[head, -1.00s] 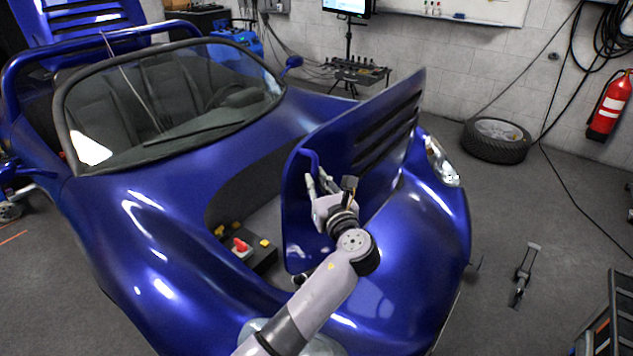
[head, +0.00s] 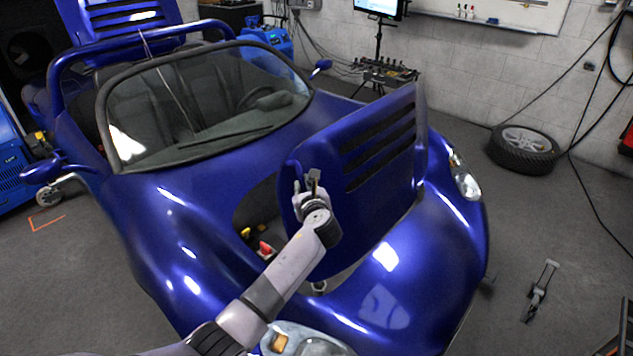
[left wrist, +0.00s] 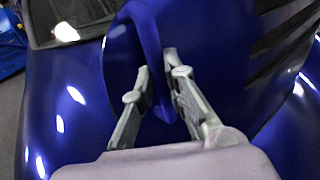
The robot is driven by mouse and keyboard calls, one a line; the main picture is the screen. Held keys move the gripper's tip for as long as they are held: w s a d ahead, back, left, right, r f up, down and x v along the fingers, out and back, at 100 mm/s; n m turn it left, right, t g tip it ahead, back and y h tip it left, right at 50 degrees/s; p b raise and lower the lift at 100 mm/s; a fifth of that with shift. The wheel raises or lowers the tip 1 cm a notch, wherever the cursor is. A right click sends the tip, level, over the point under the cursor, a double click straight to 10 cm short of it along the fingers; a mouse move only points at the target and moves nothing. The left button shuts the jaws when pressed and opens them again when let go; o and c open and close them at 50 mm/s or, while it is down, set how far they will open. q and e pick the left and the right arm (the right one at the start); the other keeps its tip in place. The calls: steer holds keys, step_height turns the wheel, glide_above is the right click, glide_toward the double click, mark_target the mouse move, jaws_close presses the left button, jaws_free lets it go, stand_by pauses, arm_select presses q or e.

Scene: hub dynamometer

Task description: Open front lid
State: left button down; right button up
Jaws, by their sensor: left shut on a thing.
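The blue front lid (head: 385,190), with several dark vent slots, stands raised and tilted over the nose of the blue car (head: 180,230). Part of the open front compartment (head: 262,203) shows to the left of the lid. My left gripper (head: 308,182) is at the lid's left edge. In the left wrist view its two fingers (left wrist: 158,90) stand on both sides of a raised blue rim on the lid (left wrist: 150,45), shut on it. The lid's hinge is hard to make out. My right gripper is not in view.
A red-topped part (head: 265,248) shows inside the compartment. A loose wheel (head: 523,148) lies by the wall at right.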

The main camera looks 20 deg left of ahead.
arm_select(q)
steer(key=shift+a+f, duration=0.1)
steer(key=shift+a, duration=0.1)
steer(key=c, duration=1.7)
jaws_free()
steer(key=shift+o, duration=0.5)
steer(key=shift+d, duration=0.1)
